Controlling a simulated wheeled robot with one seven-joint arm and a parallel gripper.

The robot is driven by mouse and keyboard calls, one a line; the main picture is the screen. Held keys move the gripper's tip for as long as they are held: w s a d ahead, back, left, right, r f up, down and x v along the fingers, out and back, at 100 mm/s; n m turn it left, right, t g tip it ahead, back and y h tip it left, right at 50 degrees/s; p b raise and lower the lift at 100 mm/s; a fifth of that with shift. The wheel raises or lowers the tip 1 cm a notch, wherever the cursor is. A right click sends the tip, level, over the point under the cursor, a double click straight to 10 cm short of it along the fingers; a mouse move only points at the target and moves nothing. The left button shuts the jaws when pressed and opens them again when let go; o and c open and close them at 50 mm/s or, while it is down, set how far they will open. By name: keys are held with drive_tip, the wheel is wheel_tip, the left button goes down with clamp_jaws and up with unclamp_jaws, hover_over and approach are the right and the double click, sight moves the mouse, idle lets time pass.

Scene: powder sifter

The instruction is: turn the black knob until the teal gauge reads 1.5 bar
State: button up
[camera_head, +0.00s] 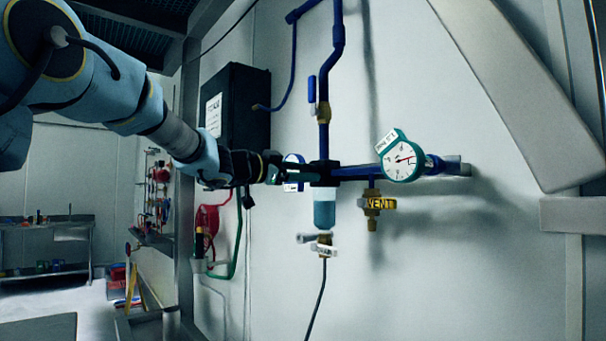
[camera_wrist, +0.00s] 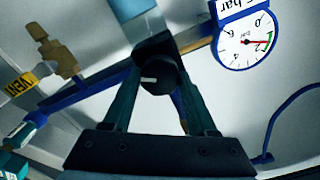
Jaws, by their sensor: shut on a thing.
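The black knob (camera_wrist: 157,77) with a white mark sits between my gripper's two fingers (camera_wrist: 158,88) in the wrist view. My gripper (camera_head: 312,172) is shut on the knob at the front of the regulator. In the head view the gripper hides most of the knob. The teal gauge (camera_head: 403,161) is right of the gripper, with a white tag above it that seems to read 1.5 bar. Its red needle points right and slightly up; the numbers are too small to read.
A blue-rimmed gauge (camera_wrist: 247,38) is near the gripper, partly hidden in the head view. A brass VENT valve (camera_head: 373,204) hangs below the blue pipe. A clear blue bowl (camera_head: 324,210) with a drain valve (camera_head: 322,247) hangs under the regulator. A black box (camera_head: 238,110) is left.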

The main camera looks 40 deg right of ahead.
idle(0.3)
drive_tip(key=o, duration=1.4)
drive_tip(key=shift+c, duration=0.2)
drive_tip(key=a+b, duration=0.3)
drive_tip(key=a, duration=0.7)
drive_tip(key=shift+w+a, duration=0.3)
drive_tip(key=shift+a, duration=0.1)
